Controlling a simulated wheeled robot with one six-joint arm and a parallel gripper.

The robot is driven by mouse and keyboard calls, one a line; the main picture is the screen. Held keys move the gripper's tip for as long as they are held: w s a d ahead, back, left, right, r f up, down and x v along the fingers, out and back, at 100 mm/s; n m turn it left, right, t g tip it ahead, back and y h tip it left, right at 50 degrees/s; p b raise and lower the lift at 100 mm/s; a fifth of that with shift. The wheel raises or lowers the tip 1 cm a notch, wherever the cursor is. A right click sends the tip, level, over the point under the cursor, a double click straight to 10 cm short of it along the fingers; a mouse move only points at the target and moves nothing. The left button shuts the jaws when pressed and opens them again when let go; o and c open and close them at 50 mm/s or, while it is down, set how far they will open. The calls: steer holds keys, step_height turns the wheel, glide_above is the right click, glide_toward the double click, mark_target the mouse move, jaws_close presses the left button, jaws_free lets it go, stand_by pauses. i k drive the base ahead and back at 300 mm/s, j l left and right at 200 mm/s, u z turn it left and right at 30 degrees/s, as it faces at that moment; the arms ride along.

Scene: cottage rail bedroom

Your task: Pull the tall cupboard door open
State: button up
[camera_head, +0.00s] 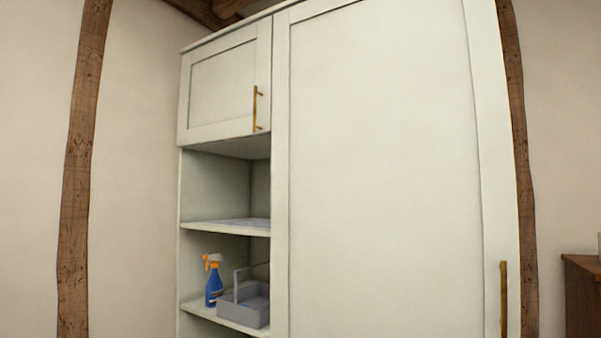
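The tall cupboard door (385,170) is a large pale panel that fills the middle and right of the view. It looks shut, flush with the cupboard front. Its brass bar handle (503,300) is upright near the door's lower right edge, and its lower end may run out of the picture. The bottom of the door is cut off by the frame. My gripper is not in view.
Left of the door are a small upper door (222,90) with a brass handle (256,108) and open shelves (225,227). A blue spray bottle (213,286) and a grey caddy (240,308) stand on the lower shelf. A brown wooden piece (582,295) stands at the right edge.

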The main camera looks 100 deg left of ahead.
mark_target(393, 204)
steer(key=u, duration=2.95)
steer(key=i+l, duration=0.2)
